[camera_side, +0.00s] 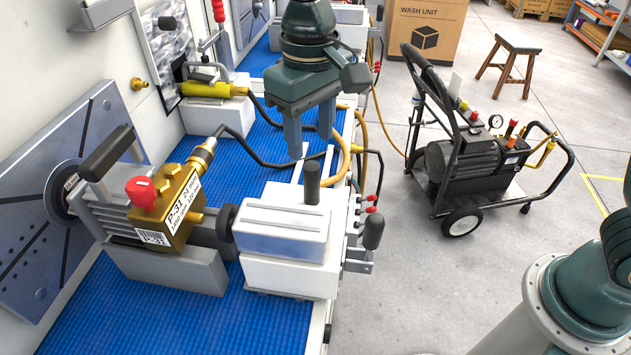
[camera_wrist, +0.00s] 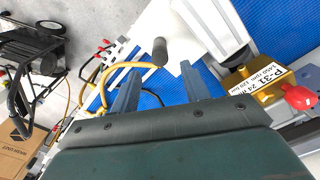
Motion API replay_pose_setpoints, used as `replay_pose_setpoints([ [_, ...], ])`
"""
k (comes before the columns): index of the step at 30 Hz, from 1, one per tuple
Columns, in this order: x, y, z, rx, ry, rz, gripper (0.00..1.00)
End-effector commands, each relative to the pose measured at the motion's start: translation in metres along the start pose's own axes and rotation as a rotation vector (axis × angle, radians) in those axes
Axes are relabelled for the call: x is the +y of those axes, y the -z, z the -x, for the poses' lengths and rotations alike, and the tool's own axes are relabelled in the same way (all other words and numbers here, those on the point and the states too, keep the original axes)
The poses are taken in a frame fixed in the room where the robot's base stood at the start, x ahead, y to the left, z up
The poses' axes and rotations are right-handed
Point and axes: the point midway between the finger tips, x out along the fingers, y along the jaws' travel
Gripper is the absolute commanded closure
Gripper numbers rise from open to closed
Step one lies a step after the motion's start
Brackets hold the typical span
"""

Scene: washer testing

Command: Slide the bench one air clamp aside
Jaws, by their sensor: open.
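The bench one air clamp (camera_side: 285,225) is a white and grey block at the right edge of the blue-matted bench. A dark upright handle (camera_side: 312,182) stands on its top, and a black round pad on its left side faces the gold pump labelled P-31 (camera_side: 180,210); pad and pump look in contact. My gripper (camera_side: 311,146) is open and empty, pointing down above and behind the clamp. In the wrist view the clamp (camera_wrist: 215,28) and its dark handle (camera_wrist: 160,50) show just beyond the two blue fingertips (camera_wrist: 161,68). The handle is not between the fingers.
Yellow and black hoses (camera_side: 345,150) run close by my fingers. Red-tipped levers and a black knob (camera_side: 374,232) stick out on the clamp's right. A second station with a yellow tool (camera_side: 215,89) lies behind. A wheeled cart (camera_side: 470,150) stands on the floor.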

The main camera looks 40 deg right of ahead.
Motion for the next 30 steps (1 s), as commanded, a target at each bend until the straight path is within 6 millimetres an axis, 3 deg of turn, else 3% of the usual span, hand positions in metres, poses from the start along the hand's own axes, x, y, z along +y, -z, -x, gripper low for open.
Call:
replay_pose_setpoints([
  [12,0.001,-0.001,-0.065,-0.003,-0.001,0.000,0.54],
  [18,0.001,-0.001,-0.088,-0.003,-0.001,0.000,0.54],
  [30,0.000,0.000,-0.101,0.000,0.000,0.000,0.54],
])
